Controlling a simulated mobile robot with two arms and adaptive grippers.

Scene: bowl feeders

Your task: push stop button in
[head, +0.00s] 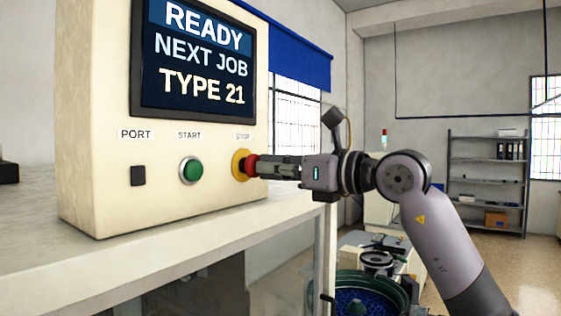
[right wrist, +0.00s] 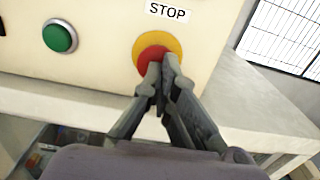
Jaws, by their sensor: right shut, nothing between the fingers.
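The stop button is a red cap on a yellow ring on the front of a cream control box. In the head view the red cap (head: 251,166) is at the box's right side, with my right gripper (head: 262,167) pointing left at it. The gripper is shut and empty, its fingertips at the cap. In the right wrist view the shut fingertips (right wrist: 163,72) overlap the lower right of the red cap (right wrist: 149,57), under the STOP label (right wrist: 167,11). How far in the cap sits I cannot tell. My left gripper is out of view.
The control box (head: 100,90) stands on a pale bench (head: 150,255). A green start button (head: 191,170) and a dark port (head: 138,176) are left of the stop button. The screen (head: 200,55) reads READY, NEXT JOB, TYPE 21. A bowl feeder (head: 365,300) stands below right.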

